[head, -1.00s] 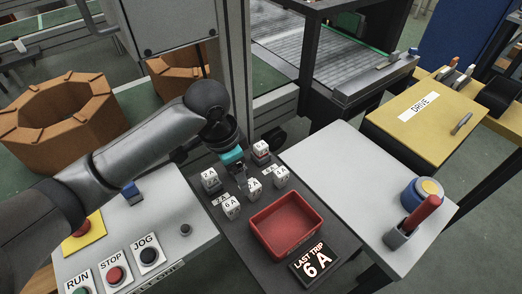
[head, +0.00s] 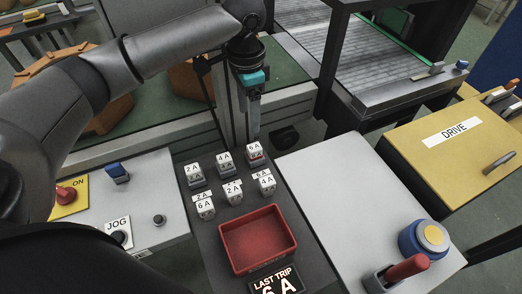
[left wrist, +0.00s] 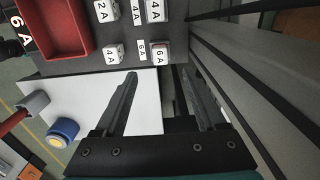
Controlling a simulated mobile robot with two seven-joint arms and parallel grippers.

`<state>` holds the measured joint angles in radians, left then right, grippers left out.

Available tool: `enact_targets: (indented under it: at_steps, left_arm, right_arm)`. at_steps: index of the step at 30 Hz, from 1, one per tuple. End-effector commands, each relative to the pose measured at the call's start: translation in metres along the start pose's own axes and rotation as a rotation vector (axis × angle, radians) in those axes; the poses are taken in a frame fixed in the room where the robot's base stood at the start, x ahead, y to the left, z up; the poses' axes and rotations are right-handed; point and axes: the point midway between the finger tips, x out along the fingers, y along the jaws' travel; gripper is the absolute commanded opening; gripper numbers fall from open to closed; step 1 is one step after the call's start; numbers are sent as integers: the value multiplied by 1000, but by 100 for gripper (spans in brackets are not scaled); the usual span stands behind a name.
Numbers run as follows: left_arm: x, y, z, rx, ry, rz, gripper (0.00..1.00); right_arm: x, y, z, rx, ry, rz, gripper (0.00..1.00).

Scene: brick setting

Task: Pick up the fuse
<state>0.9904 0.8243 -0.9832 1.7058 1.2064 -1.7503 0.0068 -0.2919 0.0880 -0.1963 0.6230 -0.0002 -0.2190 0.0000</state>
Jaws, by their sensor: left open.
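Several white fuse blocks stand in two rows on the dark panel. The back row reads 2 A (head: 193,172), 4 A (head: 225,161) and 6 A (head: 255,149); the 6 A one shows some red. The front row reads 6 A (head: 205,209), 2 A (head: 233,194) and 4 A (head: 266,184). My left gripper (head: 254,138) is open and empty, just behind and above the red-marked 6 A fuse. In the left wrist view that 6 A fuse (left wrist: 160,52) shows just beyond the open fingertips (left wrist: 158,73). My right gripper is out of view.
A red tray (head: 257,240) sits in front of the fuses, with a lit "LAST TRIP 6 A" sign (head: 272,281) before it. A white board with a red handle (head: 408,267) and blue knob stands right. A grey post (head: 226,115) rises behind the fuses.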

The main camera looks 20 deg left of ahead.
Motion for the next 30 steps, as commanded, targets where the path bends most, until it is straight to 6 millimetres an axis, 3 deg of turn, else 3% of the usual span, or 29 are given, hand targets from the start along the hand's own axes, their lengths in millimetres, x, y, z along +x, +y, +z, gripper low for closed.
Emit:
enact_targets:
  at_steps: [3, 9, 17, 27, 30]
  left_arm:
    - [32, 0, 0, 1, -3, 1, 72]
    - [65, 0, -1, 1, -2, 0, 72]
    - [79, 0, -3, 2, 1, 0, 72]
    - [124, 1, -11, 2, 0, -1, 72]
    - [128, 1, -11, 2, 0, -2, 72]
  right_arm:
    - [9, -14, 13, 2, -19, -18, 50]
    - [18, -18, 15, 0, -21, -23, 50]
    - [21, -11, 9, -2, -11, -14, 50]
    - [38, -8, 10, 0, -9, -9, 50]
    - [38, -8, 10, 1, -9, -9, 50]
